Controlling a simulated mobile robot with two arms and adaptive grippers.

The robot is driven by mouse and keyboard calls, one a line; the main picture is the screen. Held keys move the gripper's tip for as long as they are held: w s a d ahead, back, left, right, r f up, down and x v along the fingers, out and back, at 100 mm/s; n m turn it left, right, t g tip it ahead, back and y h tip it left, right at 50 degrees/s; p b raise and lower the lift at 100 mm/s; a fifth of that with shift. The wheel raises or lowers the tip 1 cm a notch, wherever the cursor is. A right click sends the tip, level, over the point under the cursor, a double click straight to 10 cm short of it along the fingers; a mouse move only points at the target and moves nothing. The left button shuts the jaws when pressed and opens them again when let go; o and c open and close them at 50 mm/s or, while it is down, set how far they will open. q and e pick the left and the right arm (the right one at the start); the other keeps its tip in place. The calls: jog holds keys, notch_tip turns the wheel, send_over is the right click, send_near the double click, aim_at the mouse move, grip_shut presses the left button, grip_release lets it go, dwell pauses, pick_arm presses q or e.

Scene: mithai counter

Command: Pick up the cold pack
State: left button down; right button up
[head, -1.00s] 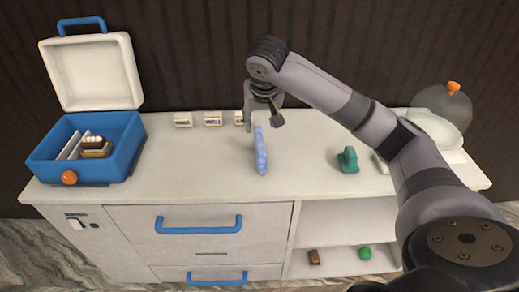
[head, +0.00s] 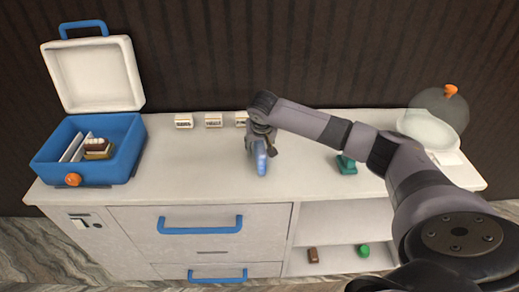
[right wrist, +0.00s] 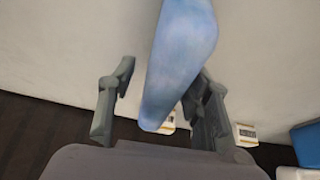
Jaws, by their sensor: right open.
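The cold pack (head: 261,162) is a slim light-blue piece standing near the middle of the counter. In the head view its far part is hidden behind my right gripper (head: 260,148). In the right wrist view the blue cold pack (right wrist: 180,65) runs down between the two grey fingers of my right gripper (right wrist: 160,95). The fingers are apart, one on each side of it. There is a gap at the left finger; at the right finger I cannot tell whether they touch. My left gripper is not in view.
An open blue cool box (head: 120,160) with sweets and white slabs inside stands at the left. Small label cards (head: 213,120) line the back. A green object (head: 346,165) and a domed dish (head: 432,130) are at the right.

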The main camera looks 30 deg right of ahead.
jog(key=shift+w+f, duration=0.2)
jog(key=shift+f, duration=0.35)
jog(key=shift+f+p, duration=0.2)
jog(key=shift+p, duration=0.15)
dwell(0.3)
grip_shut()
dwell(0.4)
